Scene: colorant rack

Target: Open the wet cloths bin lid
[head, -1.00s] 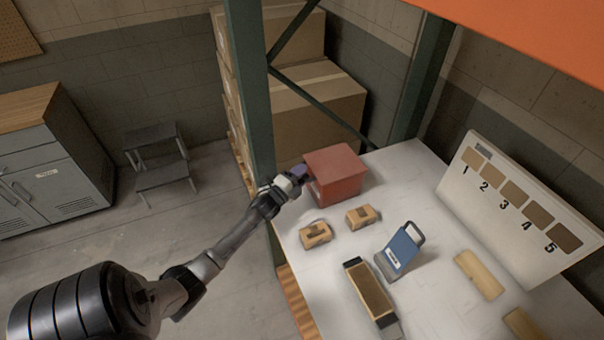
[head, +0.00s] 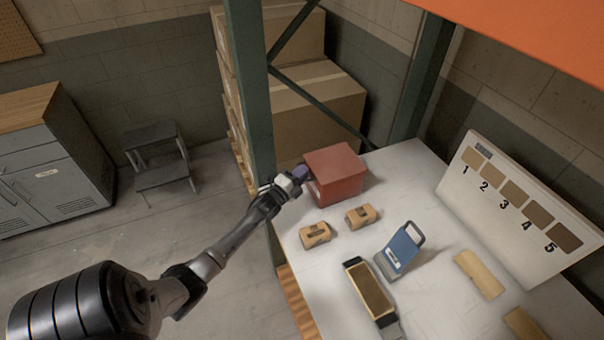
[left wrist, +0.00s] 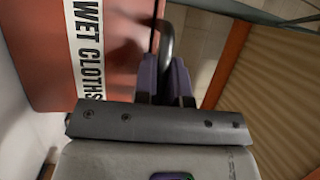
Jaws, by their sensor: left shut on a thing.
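The wet cloths bin (head: 341,182) is a red box at the far left of the white table in the head view. Its lid (head: 333,158) looks shut on top. In the left wrist view, the bin (left wrist: 45,60) shows its white WET CLOTHS label (left wrist: 88,45), turned sideways. A dark curved handle (left wrist: 167,40) stands out beside the lid seam. My left gripper (head: 302,173) is at the bin's left side. Its purple fingers (left wrist: 166,78) are shut on the handle; the grip itself is partly hidden. My right gripper is not in view.
Two small tan blocks (head: 315,235) (head: 361,216) lie in front of the bin. A green rack post (head: 252,95) stands close to my left gripper. A numbered board (head: 520,205) stands at the right.

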